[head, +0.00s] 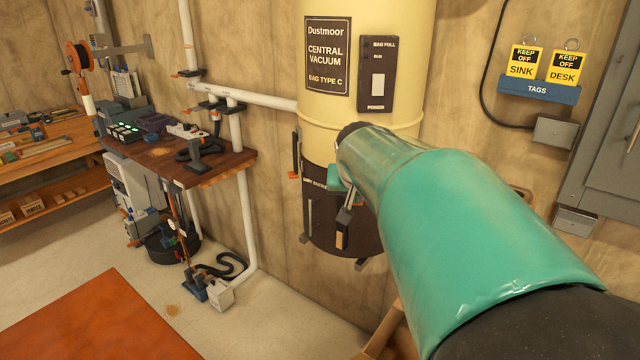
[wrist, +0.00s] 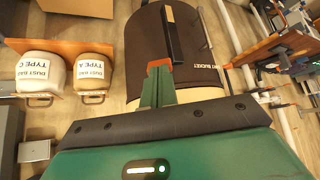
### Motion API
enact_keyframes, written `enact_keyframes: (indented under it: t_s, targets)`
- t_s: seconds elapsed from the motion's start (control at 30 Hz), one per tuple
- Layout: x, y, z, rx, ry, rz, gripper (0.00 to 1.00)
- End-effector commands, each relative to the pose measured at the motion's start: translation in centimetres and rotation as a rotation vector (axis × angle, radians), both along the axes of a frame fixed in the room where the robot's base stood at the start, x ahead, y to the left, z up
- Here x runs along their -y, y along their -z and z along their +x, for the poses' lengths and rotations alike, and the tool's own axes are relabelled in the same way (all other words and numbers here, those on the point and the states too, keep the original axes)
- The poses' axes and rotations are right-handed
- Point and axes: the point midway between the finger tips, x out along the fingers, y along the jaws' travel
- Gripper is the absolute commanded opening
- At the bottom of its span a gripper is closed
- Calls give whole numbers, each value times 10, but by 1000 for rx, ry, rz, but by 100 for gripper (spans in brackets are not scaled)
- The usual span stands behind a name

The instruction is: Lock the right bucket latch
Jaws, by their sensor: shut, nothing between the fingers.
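The brown dirt bucket (head: 325,240) hangs under the cream vacuum cylinder (head: 400,60). A dark latch with an orange end (head: 295,160) shows on its left side in the head view. The right side is covered by my arm, so the right latch cannot be made out there. My green gripper (head: 342,188) is in front of the bucket. In the wrist view my gripper (wrist: 158,88) is shut and empty, in front of the bucket (wrist: 150,50). An orange-red piece (wrist: 160,65) lies at the fingertips; I cannot tell whether it belongs to the latch or touches them.
A brown wooden shelf (head: 215,168) with tools stands left of the vacuum. White pipes (head: 247,215) run down beside it. Two dust bags (wrist: 40,75) stand on a shelf in the wrist view. A grey cabinet (head: 610,140) is on the right wall. The floor front-left has an orange mat (head: 95,325).

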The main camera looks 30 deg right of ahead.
Motion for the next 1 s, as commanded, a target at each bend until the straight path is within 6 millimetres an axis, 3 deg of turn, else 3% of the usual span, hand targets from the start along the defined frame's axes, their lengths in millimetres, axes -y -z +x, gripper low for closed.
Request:
enact_keyframes:
  t_s: [0.2,0.57,1.0]
  targets:
    - [4,21,11,104,-1,-91,0]
    - [20,62,34,102,0,-87,0]
    - [20,54,32,106,1,-89,0]
